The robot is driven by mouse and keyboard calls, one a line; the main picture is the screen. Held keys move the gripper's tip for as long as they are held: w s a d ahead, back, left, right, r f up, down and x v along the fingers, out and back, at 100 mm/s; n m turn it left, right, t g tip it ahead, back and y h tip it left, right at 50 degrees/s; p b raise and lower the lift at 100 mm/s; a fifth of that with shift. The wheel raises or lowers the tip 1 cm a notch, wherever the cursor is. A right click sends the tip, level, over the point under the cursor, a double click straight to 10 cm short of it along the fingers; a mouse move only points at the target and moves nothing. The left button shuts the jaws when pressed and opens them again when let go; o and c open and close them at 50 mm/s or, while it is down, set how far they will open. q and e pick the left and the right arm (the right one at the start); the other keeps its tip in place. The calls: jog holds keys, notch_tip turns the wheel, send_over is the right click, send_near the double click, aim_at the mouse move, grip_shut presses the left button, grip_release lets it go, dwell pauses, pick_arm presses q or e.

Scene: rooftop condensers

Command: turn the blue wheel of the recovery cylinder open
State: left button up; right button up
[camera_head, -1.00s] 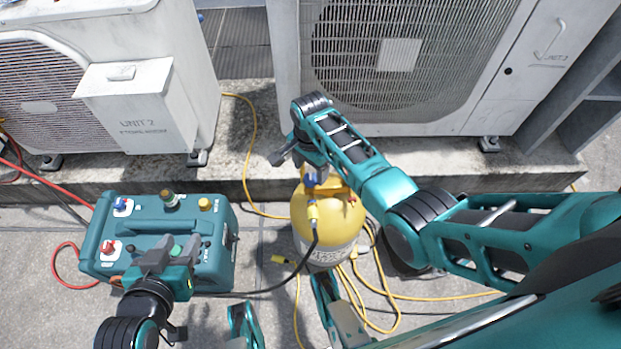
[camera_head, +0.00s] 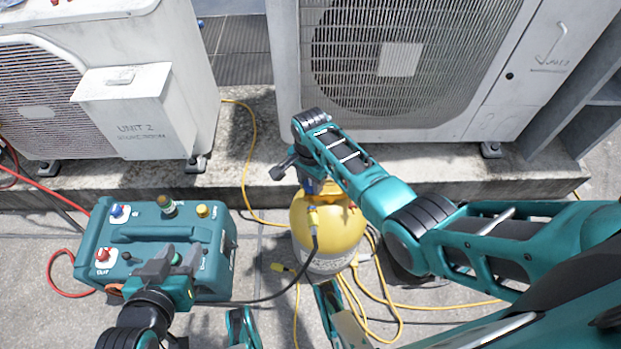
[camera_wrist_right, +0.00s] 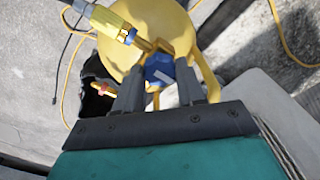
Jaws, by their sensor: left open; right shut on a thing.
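The yellow recovery cylinder (camera_head: 327,232) stands upright on the ground in the head view, with my right arm above its top. In the right wrist view its yellow top (camera_wrist_right: 150,28) carries the blue wheel (camera_wrist_right: 162,70). My right gripper (camera_wrist_right: 160,82) is shut on the blue wheel, one finger on each side. A brass fitting with a yellow hose end (camera_wrist_right: 112,22) sits beside the wheel. In the head view the wheel is mostly hidden under my right wrist. My left gripper (camera_head: 169,260) is open and empty in front of the teal recovery machine (camera_head: 160,236).
Yellow hoses (camera_head: 385,292) lie on the ground right of the cylinder, and a dark hose crosses toward the machine. Condenser units (camera_head: 410,60) stand on a concrete ledge (camera_head: 250,180) behind. A red hose (camera_head: 62,290) loops at the machine's left.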

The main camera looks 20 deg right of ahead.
jog(key=c, duration=0.3)
